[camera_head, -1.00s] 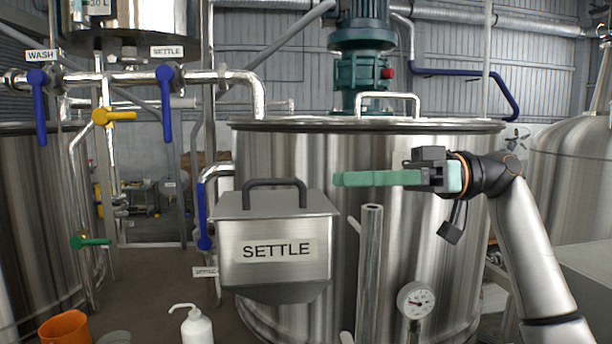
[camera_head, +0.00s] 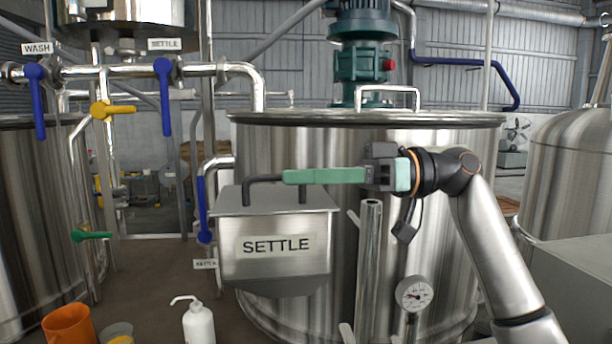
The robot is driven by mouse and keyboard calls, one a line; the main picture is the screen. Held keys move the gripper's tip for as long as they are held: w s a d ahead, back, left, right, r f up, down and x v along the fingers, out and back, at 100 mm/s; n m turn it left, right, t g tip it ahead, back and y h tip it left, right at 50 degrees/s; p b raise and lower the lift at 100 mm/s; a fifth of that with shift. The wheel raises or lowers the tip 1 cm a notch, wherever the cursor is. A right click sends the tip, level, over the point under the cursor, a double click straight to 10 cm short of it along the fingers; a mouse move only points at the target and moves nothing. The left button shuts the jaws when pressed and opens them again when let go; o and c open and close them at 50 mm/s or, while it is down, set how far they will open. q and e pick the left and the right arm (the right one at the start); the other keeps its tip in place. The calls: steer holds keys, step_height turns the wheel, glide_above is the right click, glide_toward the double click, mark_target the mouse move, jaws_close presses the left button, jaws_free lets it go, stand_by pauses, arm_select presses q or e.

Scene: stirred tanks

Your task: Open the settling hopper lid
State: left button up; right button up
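The settling hopper (camera_head: 275,262) is a steel box labelled SETTLE in front of the large steel tank. Its lid (camera_head: 232,201) lies shut on top and carries a dark bar handle (camera_head: 262,179). My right gripper (camera_head: 290,176) comes in from the right with its green fingers level at handle height. The fingertips overlap the right part of the handle in the picture and hide its right corner. I see the fingers side-on, so I cannot tell whether they are apart or touch the handle. My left gripper is out of view.
A vertical steel pipe (camera_head: 369,270) and a pressure gauge (camera_head: 414,294) stand right of the hopper. A blue-handled valve (camera_head: 202,208) is close on its left. A white bottle (camera_head: 198,325) and an orange cup (camera_head: 68,325) stand at the lower left.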

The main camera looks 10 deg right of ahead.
jaws_close()
stand_by(1.0)
